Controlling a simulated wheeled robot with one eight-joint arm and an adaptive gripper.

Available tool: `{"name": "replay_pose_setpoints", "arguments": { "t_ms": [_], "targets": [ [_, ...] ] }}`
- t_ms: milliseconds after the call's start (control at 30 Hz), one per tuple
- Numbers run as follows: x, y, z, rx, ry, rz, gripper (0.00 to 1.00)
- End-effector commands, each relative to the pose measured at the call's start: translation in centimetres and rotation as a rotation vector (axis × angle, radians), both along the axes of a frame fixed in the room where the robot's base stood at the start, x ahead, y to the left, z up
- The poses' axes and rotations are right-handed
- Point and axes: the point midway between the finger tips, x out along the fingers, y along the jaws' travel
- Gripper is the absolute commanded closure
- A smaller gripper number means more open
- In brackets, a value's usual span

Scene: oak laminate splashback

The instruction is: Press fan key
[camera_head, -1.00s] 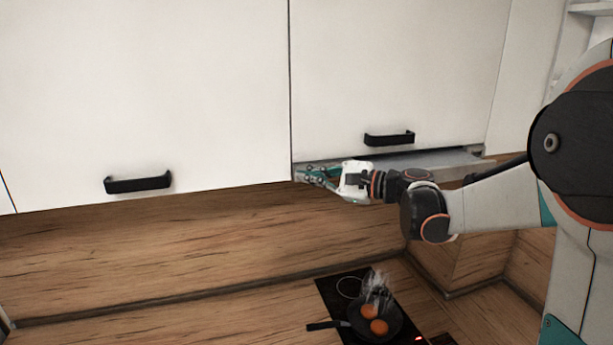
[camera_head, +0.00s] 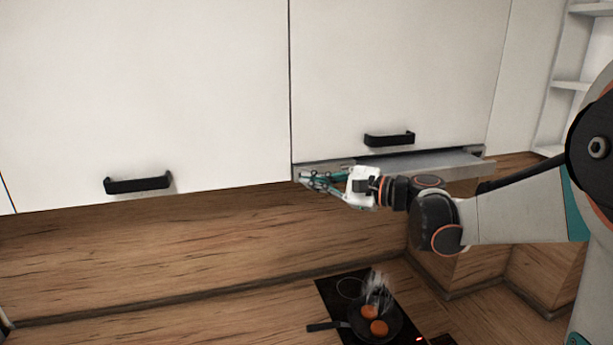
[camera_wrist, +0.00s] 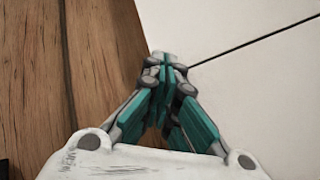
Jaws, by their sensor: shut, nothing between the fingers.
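The range hood (camera_head: 430,163) is a thin grey metal unit under the right wall cabinet, above the hob. My gripper (camera_head: 306,178) is at the left end of the hood's front, just below the cabinet's lower edge. Its teal fingers are shut and empty, and they also show closed together in the wrist view (camera_wrist: 163,75). I cannot make out the fan key; the fingers cover that end of the hood. I cannot tell whether the fingertips touch the hood.
White cabinets with black handles (camera_head: 138,184) (camera_head: 389,139) hang above. Below, a pan (camera_head: 375,322) with eggs steams on the black hob (camera_head: 330,290). The oak splashback (camera_head: 150,250) is behind. The space left of my gripper under the cabinet is free.

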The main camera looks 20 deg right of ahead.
Motion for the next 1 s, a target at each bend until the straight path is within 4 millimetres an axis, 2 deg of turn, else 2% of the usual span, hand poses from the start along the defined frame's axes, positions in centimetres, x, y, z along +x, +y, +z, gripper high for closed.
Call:
{"name": "replay_pose_setpoints", "arguments": {
  "t_ms": [400, 800, 933, 1000],
  "targets": [
    [-3.7, -0.1, 0.0, 0.0, 0.0, -0.001, 1.0],
    [-4.1, -0.1, -0.1, -0.002, 0.0, 0.0, 1.0],
    [-4.1, 1.4, -1.6, -0.049, -0.003, 0.014, 1.0],
    [-4.3, 3.3, -3.3, -0.113, -0.009, 0.035, 1.0]
  ]
}}
